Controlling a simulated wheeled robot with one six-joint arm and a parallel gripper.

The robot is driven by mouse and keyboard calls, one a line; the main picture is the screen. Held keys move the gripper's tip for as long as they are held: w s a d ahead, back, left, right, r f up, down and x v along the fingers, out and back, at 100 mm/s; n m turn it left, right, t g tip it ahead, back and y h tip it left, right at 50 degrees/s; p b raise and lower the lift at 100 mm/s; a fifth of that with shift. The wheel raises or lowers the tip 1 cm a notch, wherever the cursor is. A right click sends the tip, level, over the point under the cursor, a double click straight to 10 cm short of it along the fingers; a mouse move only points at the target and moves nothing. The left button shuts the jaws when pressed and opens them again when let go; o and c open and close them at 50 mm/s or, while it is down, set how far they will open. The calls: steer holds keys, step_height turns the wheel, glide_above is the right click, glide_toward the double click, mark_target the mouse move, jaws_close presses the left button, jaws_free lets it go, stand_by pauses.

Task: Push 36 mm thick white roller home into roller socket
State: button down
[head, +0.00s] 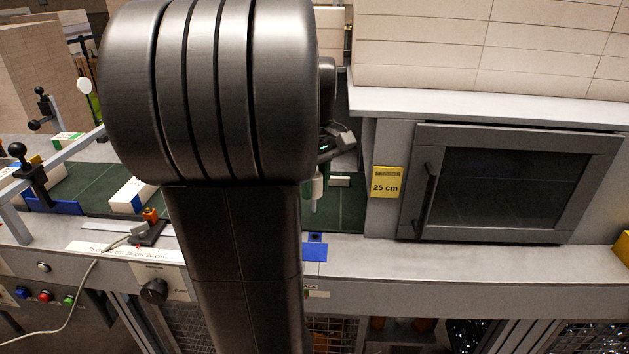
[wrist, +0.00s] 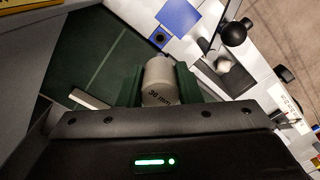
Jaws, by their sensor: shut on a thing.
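My gripper (wrist: 159,85) is shut on a pale grey-white roller (wrist: 158,76), with a dark green finger on each side. In the head view, the roller (head: 317,194) hangs roughly upright below my gripper (head: 319,176), over the green belt. A small blue block with a dark round hole (wrist: 160,38), apparently the roller socket, lies beyond the roller in the wrist view. It also shows in the head view as a blue socket block (head: 316,238) at the counter edge. The roller appears apart from it.
A blue plate (head: 315,253) lies in front of the socket block. A grey cabinet with a dark window (head: 505,185) and a yellow "25 cm" sign (head: 386,182) stands right. My arm hides much of the middle.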

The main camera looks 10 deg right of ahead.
mark_target(316, 206)
steer(key=shift+s+r, duration=0.1)
steer(key=shift+f+b, duration=0.3)
steer(key=shift+f, duration=0.3)
steer(key=shift+f+b, duration=1.45)
steer(key=shift+f, duration=0.95)
steer(key=shift+p, duration=0.6)
steer(key=shift+f+b, duration=1.8)
steer(key=shift+f, duration=0.95)
steer(key=c, duration=0.9)
jaws_free()
steer(key=shift+c, duration=0.2)
